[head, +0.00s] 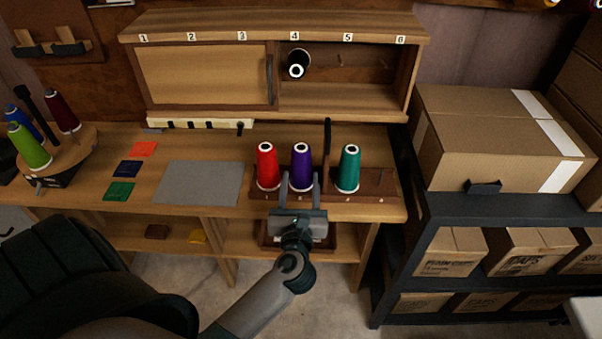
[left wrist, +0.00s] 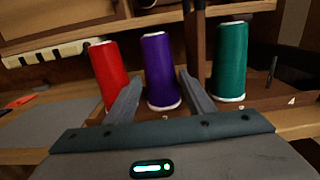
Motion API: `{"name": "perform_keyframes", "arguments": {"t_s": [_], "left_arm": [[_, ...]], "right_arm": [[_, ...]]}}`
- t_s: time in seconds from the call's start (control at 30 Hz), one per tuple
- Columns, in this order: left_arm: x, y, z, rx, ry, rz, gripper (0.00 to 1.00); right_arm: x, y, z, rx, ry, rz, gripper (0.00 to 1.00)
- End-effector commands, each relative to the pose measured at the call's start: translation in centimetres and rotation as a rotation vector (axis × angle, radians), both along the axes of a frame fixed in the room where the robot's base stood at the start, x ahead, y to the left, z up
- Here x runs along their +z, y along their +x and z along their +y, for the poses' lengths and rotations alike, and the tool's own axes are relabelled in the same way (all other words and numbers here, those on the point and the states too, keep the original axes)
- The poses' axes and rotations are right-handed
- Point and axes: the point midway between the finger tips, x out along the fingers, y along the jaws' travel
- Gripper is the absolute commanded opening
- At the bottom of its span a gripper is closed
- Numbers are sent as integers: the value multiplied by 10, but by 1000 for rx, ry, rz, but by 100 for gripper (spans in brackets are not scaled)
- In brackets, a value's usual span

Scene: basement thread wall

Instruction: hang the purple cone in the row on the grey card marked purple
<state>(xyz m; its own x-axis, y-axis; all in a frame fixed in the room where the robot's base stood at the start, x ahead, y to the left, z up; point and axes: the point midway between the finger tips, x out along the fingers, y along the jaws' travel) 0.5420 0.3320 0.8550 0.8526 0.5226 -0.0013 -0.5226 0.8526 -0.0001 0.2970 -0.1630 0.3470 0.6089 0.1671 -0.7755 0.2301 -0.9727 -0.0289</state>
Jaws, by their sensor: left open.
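The purple cone (head: 301,168) stands upright in a row on a wooden peg rack (head: 377,187), between a red cone (head: 267,167) and a teal cone (head: 348,168). It also shows in the left wrist view (left wrist: 160,72). My left gripper (head: 300,184) is open and level with the cone's lower part. Its fingers (left wrist: 157,88) appear on either side of the purple cone in the left wrist view; I cannot tell whether they touch it. A flat grey sheet (head: 198,183) lies on the bench; I can make out no purple mark on it. My right gripper is out of view.
A cabinet (head: 273,21) numbered along its top holds a black cone (head: 297,65) under number 4; its left side has a sliding door (head: 205,75). A dark upright post (head: 327,142) stands behind the row. Cones on a round stand (head: 75,150) are at left, boxes (head: 500,130) at right.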

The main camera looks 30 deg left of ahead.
Motion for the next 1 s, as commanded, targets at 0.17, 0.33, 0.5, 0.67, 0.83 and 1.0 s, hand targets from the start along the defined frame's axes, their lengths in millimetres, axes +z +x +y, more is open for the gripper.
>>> {"name": "perform_keyframes", "arguments": {"t_s": [0.17,0.33,0.5,0.67,0.83,1.0], "left_arm": [[-3,-29,-18,-1,-3,2,49],[-2,-47,-29,0,-1,0,49],[0,-55,-34,0,-1,0,49],[0,-56,-35,0,0,0,49],[0,-56,-34,0,0,0,49],[0,-56,-34,0,0,0,49]], "right_arm": [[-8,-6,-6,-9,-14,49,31],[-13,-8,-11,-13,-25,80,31],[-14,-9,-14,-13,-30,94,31],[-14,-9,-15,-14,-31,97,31],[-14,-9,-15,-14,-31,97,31],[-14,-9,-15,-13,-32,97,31]]}}
